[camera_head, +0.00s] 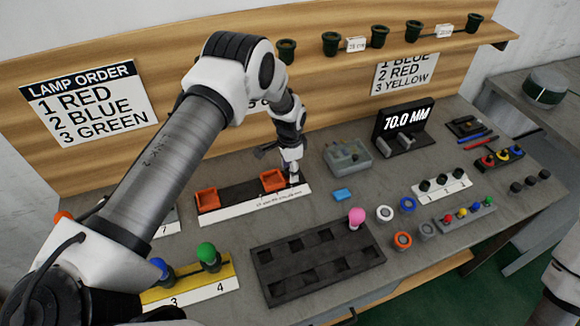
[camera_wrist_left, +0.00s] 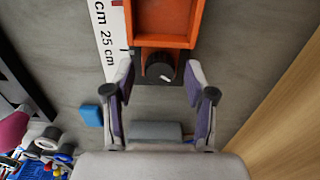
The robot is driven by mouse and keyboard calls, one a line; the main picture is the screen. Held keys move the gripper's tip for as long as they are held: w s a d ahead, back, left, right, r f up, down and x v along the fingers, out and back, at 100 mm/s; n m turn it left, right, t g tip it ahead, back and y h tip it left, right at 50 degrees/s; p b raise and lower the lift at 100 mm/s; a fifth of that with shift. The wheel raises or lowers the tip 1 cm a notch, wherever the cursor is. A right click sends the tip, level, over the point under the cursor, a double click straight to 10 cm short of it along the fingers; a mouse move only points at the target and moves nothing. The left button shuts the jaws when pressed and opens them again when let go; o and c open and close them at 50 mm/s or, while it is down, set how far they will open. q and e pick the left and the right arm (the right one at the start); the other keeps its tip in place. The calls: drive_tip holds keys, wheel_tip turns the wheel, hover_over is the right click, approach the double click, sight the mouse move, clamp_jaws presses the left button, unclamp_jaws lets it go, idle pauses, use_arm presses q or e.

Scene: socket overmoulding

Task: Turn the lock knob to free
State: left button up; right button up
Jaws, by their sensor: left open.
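The lock knob (camera_wrist_left: 160,67) is a dark round knob with a pale mark on its face, at the end of an orange tray-like block (camera_wrist_left: 163,22) in the left wrist view. My left gripper (camera_wrist_left: 158,82) is open, one finger on each side of the knob, with gaps visible between fingers and knob. In the head view my left gripper (camera_head: 292,168) points down at the right end of the ruler rail, beside the right orange block (camera_head: 271,181), and hides the knob. My right gripper is not in view.
A white ruler strip (camera_head: 255,204) runs along the rail, with another orange block (camera_head: 207,199) at left. A blue block (camera_head: 342,194) and a grey box (camera_head: 348,158) stand to the right. A dark compartment tray (camera_head: 290,297) lies in front. A display (camera_head: 405,117) reads 70.0 MM.

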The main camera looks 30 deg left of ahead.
use_arm(q)
clamp_jaws()
drive_tip(key=shift+f+n+b, duration=0.15)
drive_tip(key=shift+n+b, duration=0.35)
drive_tip(key=shift+b, duration=0.05)
unclamp_jaws()
drive_tip(key=shift+r, duration=0.2)
wheel_tip(320, 180, up, 12)
drive_tip(key=shift+f, duration=0.1)
